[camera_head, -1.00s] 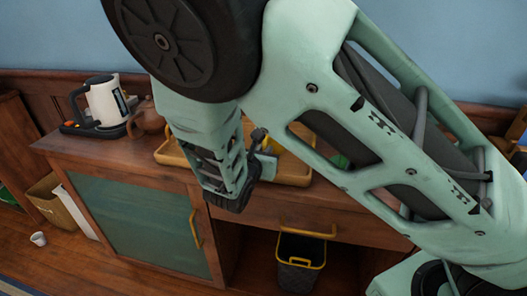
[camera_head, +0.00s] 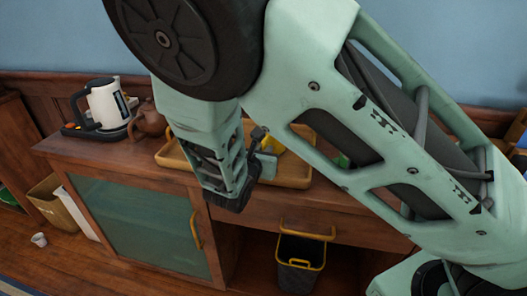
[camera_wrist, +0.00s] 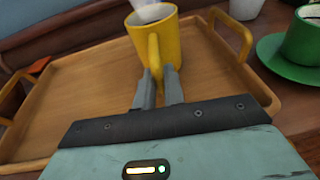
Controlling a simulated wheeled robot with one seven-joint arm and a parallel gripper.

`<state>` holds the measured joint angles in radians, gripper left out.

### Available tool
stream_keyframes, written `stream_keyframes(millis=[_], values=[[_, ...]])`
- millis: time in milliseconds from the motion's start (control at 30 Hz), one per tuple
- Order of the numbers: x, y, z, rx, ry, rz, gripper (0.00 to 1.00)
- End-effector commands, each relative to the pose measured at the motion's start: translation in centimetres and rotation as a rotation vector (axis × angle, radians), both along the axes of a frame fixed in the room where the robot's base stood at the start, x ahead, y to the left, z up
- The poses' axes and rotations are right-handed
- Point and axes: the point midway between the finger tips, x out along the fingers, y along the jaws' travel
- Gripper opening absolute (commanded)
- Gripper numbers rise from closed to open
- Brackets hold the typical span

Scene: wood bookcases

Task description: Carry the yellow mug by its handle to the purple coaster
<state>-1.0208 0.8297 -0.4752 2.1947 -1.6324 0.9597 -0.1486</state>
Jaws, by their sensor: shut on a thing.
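The yellow mug (camera_wrist: 178,44) stands upright at the far side of a wooden tray in the wrist view, its handle turned toward me. My gripper (camera_wrist: 160,74) is shut on the handle, one grey finger on each side of it. I cannot tell whether the mug's base touches the tray. In the head view, a bit of yellow mug (camera_head: 272,145) shows behind my arm, which hides most of it. No purple coaster can be made out in either view.
The wooden tray (camera_wrist: 75,85) has raised handles and sits on a wooden cabinet (camera_head: 110,152). A green cup (camera_wrist: 305,38) on a green saucer (camera_wrist: 272,55) stands to the right. A white kettle (camera_head: 105,103) and a brown teapot (camera_head: 150,122) stand at the left. A bin (camera_head: 299,265) is below.

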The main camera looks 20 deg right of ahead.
Motion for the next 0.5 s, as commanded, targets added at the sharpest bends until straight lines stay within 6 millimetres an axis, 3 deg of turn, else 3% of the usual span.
stream_keyframes(millis=[500], values=[[0.0,0.0,2.1,-0.001,-0.003,-0.001,0.00]])
